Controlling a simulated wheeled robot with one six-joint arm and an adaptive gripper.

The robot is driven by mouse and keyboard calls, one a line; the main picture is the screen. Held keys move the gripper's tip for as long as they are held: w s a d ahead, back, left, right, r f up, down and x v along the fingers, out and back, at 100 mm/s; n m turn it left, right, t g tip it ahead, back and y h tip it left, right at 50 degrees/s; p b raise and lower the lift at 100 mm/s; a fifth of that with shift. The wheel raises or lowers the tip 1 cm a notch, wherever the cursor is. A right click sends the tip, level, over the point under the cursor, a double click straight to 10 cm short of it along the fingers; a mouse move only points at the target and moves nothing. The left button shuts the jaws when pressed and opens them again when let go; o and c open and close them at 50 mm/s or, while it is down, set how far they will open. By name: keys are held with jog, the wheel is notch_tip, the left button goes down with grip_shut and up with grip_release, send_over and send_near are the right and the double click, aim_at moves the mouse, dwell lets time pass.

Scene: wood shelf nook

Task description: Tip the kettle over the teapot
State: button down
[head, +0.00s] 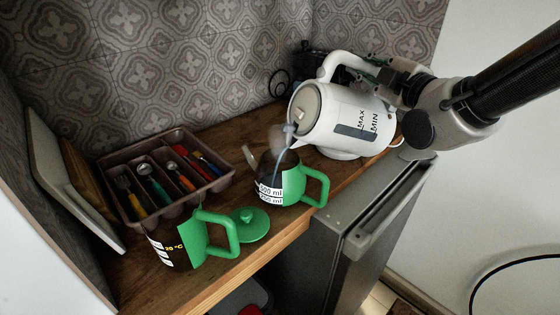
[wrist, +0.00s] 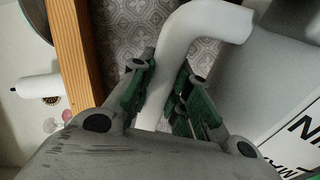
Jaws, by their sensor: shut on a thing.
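The white kettle (head: 345,115) with MIN and MAX marks is tilted to the left in the head view, its spout over the teapot. A bluish stream and faint steam show between the spout and the teapot's opening. The glass teapot (head: 294,188) has a green side and handle and ml marks; it stands upright on the wooden counter. My gripper (wrist: 165,68) is shut on the kettle's white handle (wrist: 210,20) in the wrist view. In the head view my gripper (head: 374,70) is at the kettle's upper right, its fingers partly hidden.
A green lid (head: 249,224) lies left of the teapot. A green-handled jug (head: 184,246) with a temperature mark stands at the front left. A brown cutlery tray (head: 218,184) lies behind them. Boards (head: 62,172) lean on the left wall. The counter's front edge (head: 262,246) is close to the teapot.

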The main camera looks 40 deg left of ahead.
jog(key=shift+s+a+r+n, duration=0.2)
jog(key=shift+s+r+n, duration=0.25)
jog(key=shift+r, duration=0.3)
dwell(2.1)
